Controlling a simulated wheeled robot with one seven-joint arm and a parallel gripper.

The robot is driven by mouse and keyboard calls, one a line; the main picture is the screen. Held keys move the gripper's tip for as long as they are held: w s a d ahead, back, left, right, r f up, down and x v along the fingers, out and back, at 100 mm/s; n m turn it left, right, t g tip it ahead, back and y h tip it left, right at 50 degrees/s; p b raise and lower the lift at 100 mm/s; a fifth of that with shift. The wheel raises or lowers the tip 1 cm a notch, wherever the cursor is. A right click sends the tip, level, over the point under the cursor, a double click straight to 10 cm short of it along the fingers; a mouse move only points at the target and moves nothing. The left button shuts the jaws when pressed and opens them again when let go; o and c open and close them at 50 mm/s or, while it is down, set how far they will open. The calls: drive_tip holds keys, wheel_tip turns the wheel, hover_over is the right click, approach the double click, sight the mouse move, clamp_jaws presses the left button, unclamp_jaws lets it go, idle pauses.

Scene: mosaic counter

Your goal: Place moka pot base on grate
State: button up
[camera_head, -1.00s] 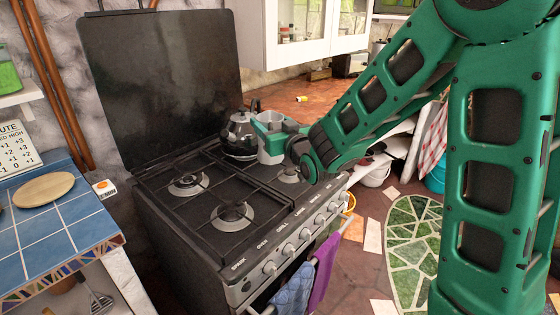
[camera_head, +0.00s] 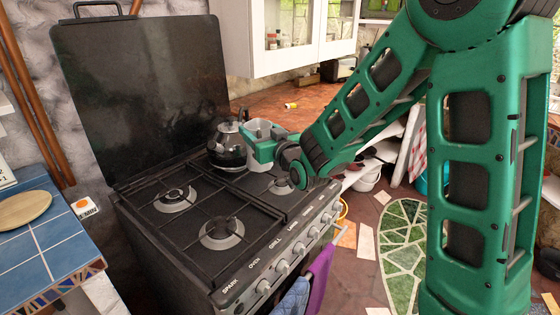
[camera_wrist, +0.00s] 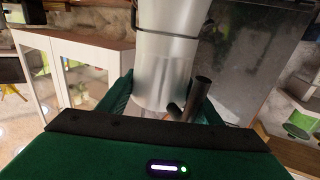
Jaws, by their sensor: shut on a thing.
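The moka pot base is a pale metallic, cup-like vessel (camera_head: 259,131) at the right rear part of the stove, next to the kettle. My green gripper (camera_head: 263,150) is shut on it and holds it upright over or near the right burners. In the wrist view the moka pot base (camera_wrist: 166,62) fills the middle between my fingers, with a dark handle stub low at its right. The black grate (camera_head: 203,208) covers the stove top, with burners beneath its bars.
A dark kettle (camera_head: 227,148) stands on the grate just left of the moka pot base. The raised black stove lid (camera_head: 145,90) stands behind. The left and front burners (camera_head: 222,229) are clear. A blue tiled counter (camera_head: 40,240) is at the left.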

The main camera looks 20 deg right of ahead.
drive_tip(key=w+d+f, duration=0.5)
drive_tip(key=d+f, duration=0.3)
drive_tip(key=f, duration=0.2)
drive_tip(key=shift+w+d, duration=0.25)
drive_tip(key=shift+w, duration=0.1)
idle(0.3)
drive_tip(key=o, duration=1.7)
